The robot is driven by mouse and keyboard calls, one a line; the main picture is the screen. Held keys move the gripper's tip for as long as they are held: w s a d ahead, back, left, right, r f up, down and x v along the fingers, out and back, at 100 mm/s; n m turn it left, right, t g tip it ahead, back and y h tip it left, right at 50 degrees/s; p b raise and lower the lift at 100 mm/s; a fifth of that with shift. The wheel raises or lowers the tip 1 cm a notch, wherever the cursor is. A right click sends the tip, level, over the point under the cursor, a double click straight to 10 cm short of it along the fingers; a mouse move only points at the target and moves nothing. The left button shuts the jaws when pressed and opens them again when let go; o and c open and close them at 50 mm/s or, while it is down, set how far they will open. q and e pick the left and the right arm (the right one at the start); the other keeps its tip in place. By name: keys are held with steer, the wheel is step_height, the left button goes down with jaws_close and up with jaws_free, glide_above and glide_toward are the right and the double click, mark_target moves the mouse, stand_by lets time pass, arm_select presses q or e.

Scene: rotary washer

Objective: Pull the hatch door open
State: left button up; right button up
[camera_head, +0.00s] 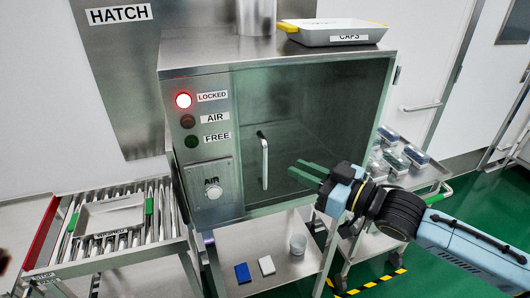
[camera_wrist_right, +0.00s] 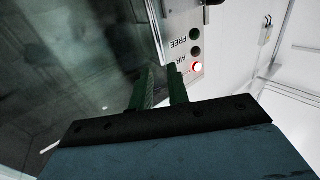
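The hatch door (camera_head: 300,110) is a tinted glass panel on the front of a steel cabinet (camera_head: 208,85), and it looks closed. Its vertical metal handle (camera_head: 264,160) is near the door's left edge. My right gripper (camera_head: 305,172) is in front of the glass, to the right of the handle and apart from it. Its two green fingers point left, with a gap and nothing between them. In the right wrist view the fingers (camera_wrist_right: 163,88) also stand apart; a pale bar (camera_wrist_right: 156,30) ahead of them may be the handle. My left gripper is not in view.
The red LOCKED lamp (camera_head: 183,100) is lit; the AIR (camera_head: 187,121) and FREE (camera_head: 191,141) lamps are dark. A roller conveyor (camera_head: 75,240) with a tray (camera_head: 110,215) stands left. A cart (camera_head: 430,172) with several items stands right.

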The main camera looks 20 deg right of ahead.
mark_target(267, 155)
steer(key=p+x, duration=0.1)
steer(key=x, duration=0.9)
steer(key=shift+w, duration=0.1)
steer(key=shift+c, duration=0.5)
jaws_close()
